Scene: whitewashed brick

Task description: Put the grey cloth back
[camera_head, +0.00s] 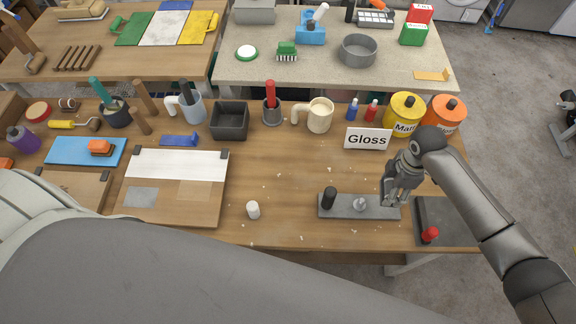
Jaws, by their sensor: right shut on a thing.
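My right gripper (398,187) reaches in from the right and points down over the right end of a grey strip (343,211) on the bench. It is shut on a dark grey piece that looks like the grey cloth (388,188); the fingers hide much of it, and I cannot tell whether it touches the strip. The strip carries a black knob (329,197) and a small light peg (359,204). My left gripper is not in view.
A dark grey tray (432,212) with a red-handled tool (430,235) lies right of the strip. The "Gloss" sign (368,139) and yellow (404,112) and orange (445,112) tins stand behind. A white cylinder (253,210) stands left. The bench middle is mostly clear with crumbs.

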